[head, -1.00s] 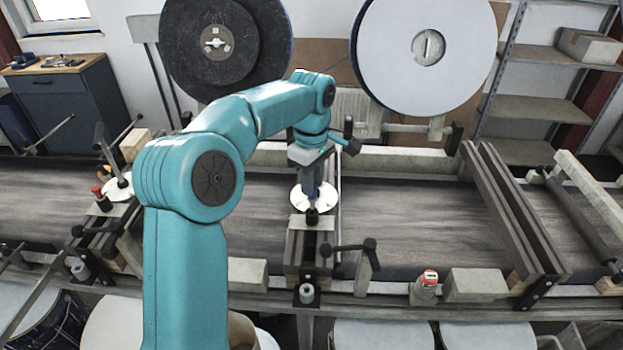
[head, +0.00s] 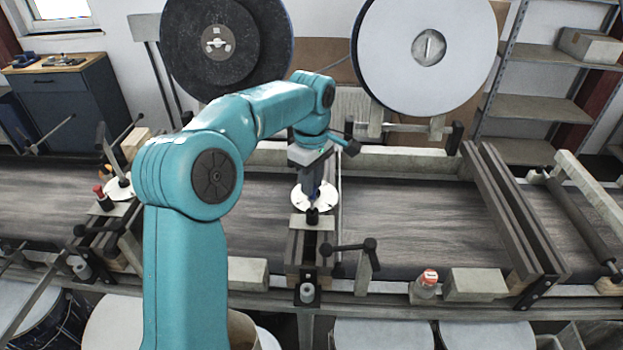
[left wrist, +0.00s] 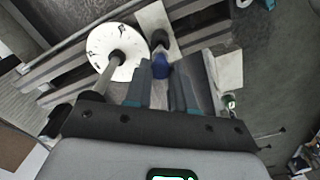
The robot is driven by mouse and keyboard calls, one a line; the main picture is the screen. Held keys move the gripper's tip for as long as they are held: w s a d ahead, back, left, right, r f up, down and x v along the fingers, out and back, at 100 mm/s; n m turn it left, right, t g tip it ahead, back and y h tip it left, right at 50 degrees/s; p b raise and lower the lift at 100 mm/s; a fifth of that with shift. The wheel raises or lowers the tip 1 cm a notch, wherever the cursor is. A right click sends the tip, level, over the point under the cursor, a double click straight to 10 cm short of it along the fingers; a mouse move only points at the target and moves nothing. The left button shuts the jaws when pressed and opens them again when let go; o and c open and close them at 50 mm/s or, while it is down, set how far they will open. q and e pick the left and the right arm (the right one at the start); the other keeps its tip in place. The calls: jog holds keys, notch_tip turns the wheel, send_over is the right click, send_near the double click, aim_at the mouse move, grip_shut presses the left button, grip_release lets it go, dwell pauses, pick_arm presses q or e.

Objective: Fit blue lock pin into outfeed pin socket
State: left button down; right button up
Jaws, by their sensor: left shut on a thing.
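My left gripper (head: 313,190) points down over the middle of the conveyor and is shut on the blue lock pin (left wrist: 162,67). In the left wrist view the pin's blue part shows just beyond the two fingertips; the rest is hidden between them. A small dark cylindrical part (head: 312,216), perhaps the outfeed pin socket, stands on a pale plate just in front of the fingertips. It also shows in the left wrist view (left wrist: 159,39), close past the pin. Whether pin and dark part touch, I cannot tell. My right gripper is not in view.
A white disc (head: 328,197) lies right behind and beside the fingertips. A black-knobbed lever (head: 350,246) stands to the right of the dark part. The belt to the right is clear.

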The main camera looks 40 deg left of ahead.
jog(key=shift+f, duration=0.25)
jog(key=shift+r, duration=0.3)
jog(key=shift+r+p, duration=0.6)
jog(key=shift+p, duration=0.05)
dwell(2.7)
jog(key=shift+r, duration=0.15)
dwell(1.9)
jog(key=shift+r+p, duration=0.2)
jog(key=shift+p, duration=0.15)
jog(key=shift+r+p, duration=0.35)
dwell(1.3)
